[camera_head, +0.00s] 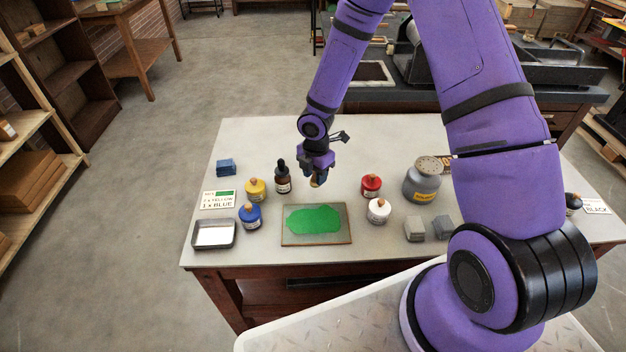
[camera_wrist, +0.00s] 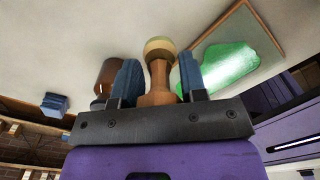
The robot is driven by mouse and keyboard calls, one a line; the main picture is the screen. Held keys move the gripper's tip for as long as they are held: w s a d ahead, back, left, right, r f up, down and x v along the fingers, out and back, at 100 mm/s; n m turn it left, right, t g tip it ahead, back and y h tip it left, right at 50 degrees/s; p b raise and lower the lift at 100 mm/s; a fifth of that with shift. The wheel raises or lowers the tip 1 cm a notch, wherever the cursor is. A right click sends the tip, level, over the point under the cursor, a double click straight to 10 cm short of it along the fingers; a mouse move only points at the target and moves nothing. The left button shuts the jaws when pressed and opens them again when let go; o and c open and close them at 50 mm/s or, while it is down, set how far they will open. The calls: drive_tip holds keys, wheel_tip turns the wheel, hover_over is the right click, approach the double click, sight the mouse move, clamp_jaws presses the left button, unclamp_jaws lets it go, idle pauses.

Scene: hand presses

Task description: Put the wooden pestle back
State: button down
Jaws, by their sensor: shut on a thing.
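The wooden pestle (camera_wrist: 158,75) shows in the wrist view, upright between the blue fingers of my gripper (camera_wrist: 160,66), which is shut on it. Its pale rounded end points away from my wrist. In the head view my gripper (camera_head: 318,165) hangs over the far middle of the table, and only the pestle's low end (camera_head: 318,180) shows under it. The pestle is just behind the glass slab (camera_head: 290,238) with its green ink patch (camera_head: 314,219). I cannot tell whether the pestle touches the table.
A brown dropper bottle (camera_head: 283,181) stands close left of my gripper. Yellow (camera_head: 256,190) and blue (camera_head: 250,217) jars stand left; red (camera_head: 371,187) and white (camera_head: 378,211) jars stand right, with a grey jar (camera_head: 424,181) beyond. A shallow tray (camera_head: 214,246) sits front left.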

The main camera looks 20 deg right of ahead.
sight(313, 180)
drive_tip(key=shift+w, duration=0.45)
drive_tip(key=shift+w+a+f, duration=0.1)
drive_tip(key=shift+w+f, duration=0.05)
drive_tip(key=shift+f, duration=1.65)
drive_tip(key=shift+f, duration=0.1)
drive_tip(key=c, duration=0.7)
unclamp_jaws()
